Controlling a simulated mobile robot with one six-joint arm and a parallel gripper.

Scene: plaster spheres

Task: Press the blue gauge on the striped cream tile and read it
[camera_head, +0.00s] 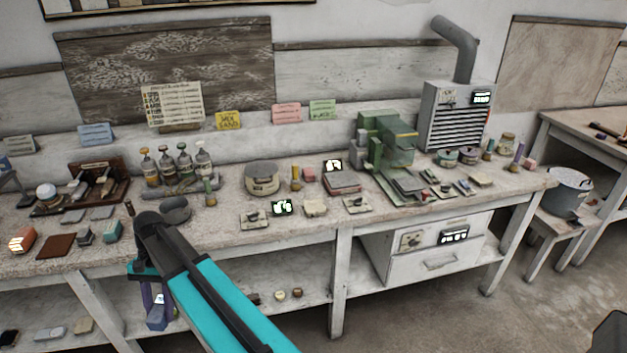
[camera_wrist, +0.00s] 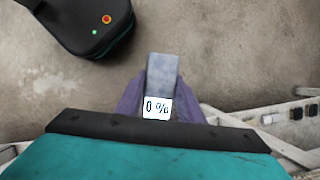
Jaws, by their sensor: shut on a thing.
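My gripper (camera_head: 156,303) hangs in front of the bench, below its top edge. Its purple fingers are shut on the blue gauge (camera_head: 157,316), a small grey-blue block. In the wrist view my gripper (camera_wrist: 160,88) holds the gauge (camera_wrist: 163,70) between both fingers, over bare floor. The gauge's white display reads "0 %". The gauge appears to touch nothing but the fingers. Several small cream tiles lie on the bench, one at front centre (camera_head: 316,208). I cannot make out stripes on any, so I cannot tell which is the striped cream tile.
The bench top (camera_head: 300,228) is crowded with small blocks, bottles (camera_head: 182,165), a round pot (camera_head: 262,178) and a green machine (camera_head: 385,145). A lower shelf (camera_head: 310,290) lies under it. A drawer unit (camera_head: 440,250) stands below right.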

